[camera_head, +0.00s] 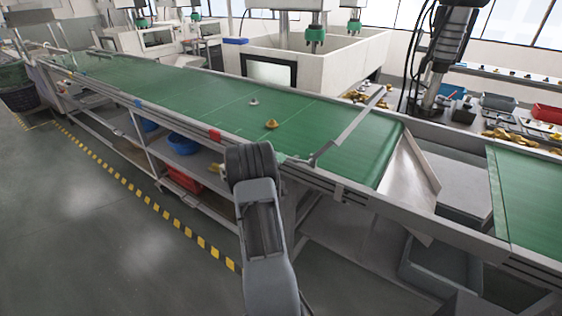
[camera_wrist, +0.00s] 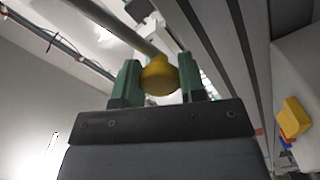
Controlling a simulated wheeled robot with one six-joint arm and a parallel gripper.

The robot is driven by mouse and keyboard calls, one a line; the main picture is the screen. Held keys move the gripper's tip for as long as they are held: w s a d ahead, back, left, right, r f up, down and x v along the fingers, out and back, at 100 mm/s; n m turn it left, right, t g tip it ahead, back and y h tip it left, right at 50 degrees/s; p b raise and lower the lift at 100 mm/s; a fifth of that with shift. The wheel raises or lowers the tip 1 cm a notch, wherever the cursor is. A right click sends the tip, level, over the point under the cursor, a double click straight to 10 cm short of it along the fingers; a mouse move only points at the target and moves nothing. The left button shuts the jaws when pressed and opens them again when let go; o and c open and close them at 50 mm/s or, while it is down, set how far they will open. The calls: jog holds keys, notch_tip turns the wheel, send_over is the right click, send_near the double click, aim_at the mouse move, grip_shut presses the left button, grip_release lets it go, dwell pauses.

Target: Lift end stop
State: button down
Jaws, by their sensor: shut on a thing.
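The end stop is a grey bar (camera_head: 350,125) slanting across the green belt near its right end, from the near rail toward the far side. In the wrist view a grey bar (camera_wrist: 115,22) runs down from the upper left to a round yellow knob (camera_wrist: 158,80). My gripper (camera_wrist: 160,78) is shut on this knob, with one green finger on each side. In the head view my arm hides most of the gripper at the near rail. I cannot tell how far the bar stands above the belt.
On the green belt (camera_head: 185,95) lie a yellow part (camera_head: 271,124) and a grey part (camera_head: 253,101). A metal chute (camera_head: 410,180) follows the belt's right end. A second green belt (camera_head: 530,200) stands at the right. White machines stand behind. The floor at left is clear.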

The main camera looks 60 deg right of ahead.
jog(key=shift+f, duration=0.2)
jog(key=c, duration=0.7)
grip_release()
jog(key=shift+r, duration=0.1)
jog(key=a+b, duration=0.2)
jog(key=a, duration=1.2)
jog(key=shift+s, duration=0.1)
jog(key=shift+d, duration=0.1)
